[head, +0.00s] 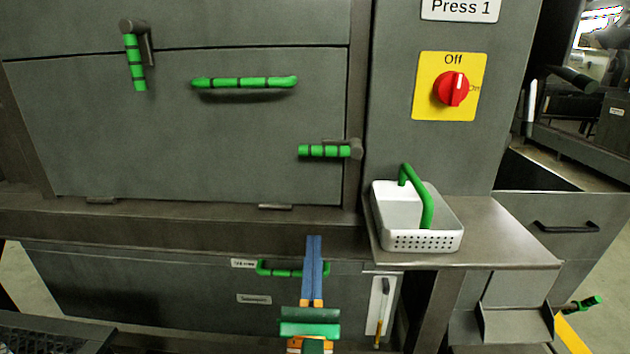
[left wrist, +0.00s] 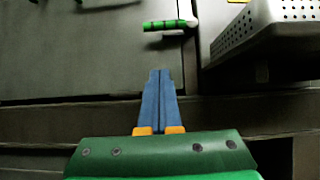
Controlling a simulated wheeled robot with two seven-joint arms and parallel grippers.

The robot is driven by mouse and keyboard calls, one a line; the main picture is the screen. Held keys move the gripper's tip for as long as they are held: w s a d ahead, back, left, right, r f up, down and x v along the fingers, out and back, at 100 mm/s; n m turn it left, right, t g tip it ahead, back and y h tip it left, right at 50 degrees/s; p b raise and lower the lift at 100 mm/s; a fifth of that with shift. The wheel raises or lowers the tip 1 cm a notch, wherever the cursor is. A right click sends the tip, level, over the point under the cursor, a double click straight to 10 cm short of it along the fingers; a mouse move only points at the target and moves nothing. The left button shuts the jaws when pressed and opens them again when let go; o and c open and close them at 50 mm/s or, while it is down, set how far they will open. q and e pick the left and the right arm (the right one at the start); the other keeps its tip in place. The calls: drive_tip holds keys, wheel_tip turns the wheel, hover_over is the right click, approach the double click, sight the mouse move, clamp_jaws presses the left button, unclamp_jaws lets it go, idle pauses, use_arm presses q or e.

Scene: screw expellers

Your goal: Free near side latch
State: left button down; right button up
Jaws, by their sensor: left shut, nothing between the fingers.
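A latch (head: 325,151) with a green, black-banded handle lies horizontal at the lower right edge of the grey press door (head: 200,130). In the left wrist view the same latch (left wrist: 166,25) shows above the fingertips. A second green-banded latch (head: 134,62) hangs vertical at the upper left. I cannot tell from the pictures which one is the near side latch. My left gripper (head: 314,240) has its blue fingers shut and empty, pointing up, below the horizontal latch and apart from it. The fingers (left wrist: 160,74) also show shut in the left wrist view. My right gripper is not in view.
A green door handle (head: 245,83) sits between the latches. A white perforated basket (head: 425,240) with a green handle stands on a metal shelf (head: 510,245) right of my left gripper. A red switch (head: 451,89) is above. A lower drawer with a green handle (head: 265,270) lies behind the gripper.

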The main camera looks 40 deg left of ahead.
sight(329, 148)
use_arm(q)
drive_tip(key=shift+s+d, duration=0.1)
drive_tip(key=shift+d, duration=0.05)
drive_tip(key=p+x, duration=0.2)
drive_tip(key=x, duration=0.2)
drive_tip(key=s+r+p+x, duration=0.1)
drive_tip(key=p+x, duration=0.1)
drive_tip(key=x, duration=0.2)
drive_tip(key=d+r+p+x, duration=0.1)
drive_tip(key=p+x, duration=0.2)
drive_tip(key=x, duration=0.2)
drive_tip(key=shift+s+r, duration=0.15)
drive_tip(key=shift+m, duration=0.4)
